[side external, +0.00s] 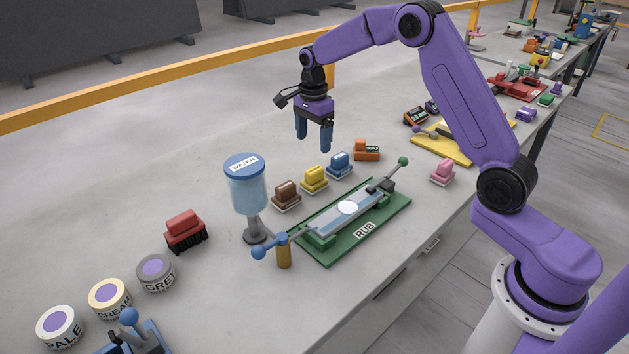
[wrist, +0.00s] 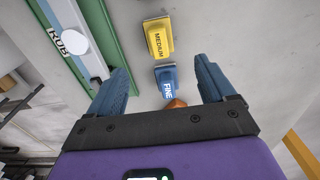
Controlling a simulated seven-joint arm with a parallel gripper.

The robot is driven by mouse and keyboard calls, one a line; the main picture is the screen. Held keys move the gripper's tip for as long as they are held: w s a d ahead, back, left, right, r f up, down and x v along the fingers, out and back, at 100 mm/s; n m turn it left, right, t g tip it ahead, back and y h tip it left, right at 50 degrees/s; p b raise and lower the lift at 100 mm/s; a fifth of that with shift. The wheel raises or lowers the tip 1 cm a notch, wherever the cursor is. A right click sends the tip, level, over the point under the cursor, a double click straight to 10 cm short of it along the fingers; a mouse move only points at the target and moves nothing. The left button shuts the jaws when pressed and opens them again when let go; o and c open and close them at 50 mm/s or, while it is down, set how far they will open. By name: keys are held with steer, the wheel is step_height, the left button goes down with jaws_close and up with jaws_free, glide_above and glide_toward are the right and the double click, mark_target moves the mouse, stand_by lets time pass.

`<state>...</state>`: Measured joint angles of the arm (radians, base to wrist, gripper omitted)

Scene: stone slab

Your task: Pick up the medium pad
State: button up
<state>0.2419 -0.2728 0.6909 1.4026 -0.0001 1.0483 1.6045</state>
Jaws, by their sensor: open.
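The medium pad (wrist: 157,38) is a yellow block with a "MEDIUM" label in the wrist view. In the side view the yellow pad (side external: 314,179) sits on the slab between a brown pad (side external: 286,195) and a blue pad (side external: 340,164). The blue pad reads "FINE" in the wrist view (wrist: 166,80) and shows between my fingers' tips. My gripper (side external: 314,148) hangs above the slab, fingers pointing down, open and empty. It is behind the row of pads and apart from them. In the wrist view the medium pad lies beyond the fingertips (wrist: 163,78).
A green "RUB" board (side external: 400,205) with a lever lies in front of the pads. A blue water container (side external: 248,190) stands left of them. An orange block (side external: 367,150) is right of the blue pad. The slab behind the row is clear.

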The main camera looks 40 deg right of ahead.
mark_target(314, 169)
step_height(314, 169, down, 13)
steer(key=shift+s+d+r, duration=0.1)
stand_by(0.5)
steer(key=c, duration=1.2)
